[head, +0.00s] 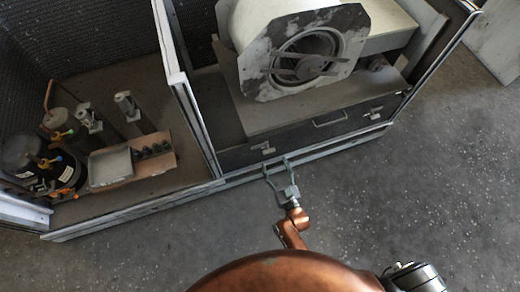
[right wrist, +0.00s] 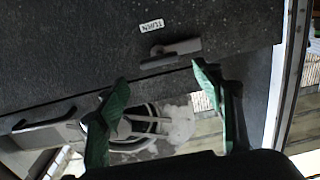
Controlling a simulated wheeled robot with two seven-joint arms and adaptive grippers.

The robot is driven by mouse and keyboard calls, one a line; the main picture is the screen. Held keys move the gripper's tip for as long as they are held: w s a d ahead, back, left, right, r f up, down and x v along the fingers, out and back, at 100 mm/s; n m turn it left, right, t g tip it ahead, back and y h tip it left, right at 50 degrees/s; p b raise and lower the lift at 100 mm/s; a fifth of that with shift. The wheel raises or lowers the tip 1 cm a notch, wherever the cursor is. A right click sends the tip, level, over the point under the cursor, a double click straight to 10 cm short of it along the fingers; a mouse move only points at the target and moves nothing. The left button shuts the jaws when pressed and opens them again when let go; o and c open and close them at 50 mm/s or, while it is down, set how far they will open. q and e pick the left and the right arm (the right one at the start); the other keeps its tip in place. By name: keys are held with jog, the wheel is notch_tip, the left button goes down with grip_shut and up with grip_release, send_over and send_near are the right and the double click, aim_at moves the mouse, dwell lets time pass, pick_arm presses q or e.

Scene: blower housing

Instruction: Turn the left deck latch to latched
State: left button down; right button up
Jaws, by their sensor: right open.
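The left deck latch (head: 267,150) is a small light fitting on the dark front panel under the blower. In the right wrist view the latch (right wrist: 172,53) is a grey bar lying roughly along the panel edge, beside a small white label reading TURN. My right gripper (head: 277,165) is just in front of the panel by this latch. Its two green fingers, midpoint in the right wrist view (right wrist: 160,76), are spread apart and empty, with the latch just beyond the gap between the tips. Contact is not visible. My left gripper is not in view.
A bar handle (head: 330,118) sits mid-panel, and a second latch (head: 375,113) is at its right end. The blower housing (head: 305,55) stands above. A left bay holds dark cylinders (head: 35,160) and a tray (head: 110,166). The floor (head: 440,190) at right is clear.

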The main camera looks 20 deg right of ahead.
aim_at(270, 153)
jog(key=w+b, duration=0.1)
jog(key=w, duration=0.2)
jog(key=w+b, duration=0.1)
jog(key=w, duration=0.2)
jog(key=shift+w+a+f, duration=0.15)
jog(key=shift+w, duration=0.15)
jog(key=shift+w+b, duration=0.35)
jog(key=shift+w, duration=0.1)
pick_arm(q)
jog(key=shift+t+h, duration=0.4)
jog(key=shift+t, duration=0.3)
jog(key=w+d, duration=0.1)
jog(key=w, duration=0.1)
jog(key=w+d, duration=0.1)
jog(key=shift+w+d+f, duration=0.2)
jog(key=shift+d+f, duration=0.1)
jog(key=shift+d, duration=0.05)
pick_arm(e)
jog(key=shift+c, duration=0.5)
grip_shut()
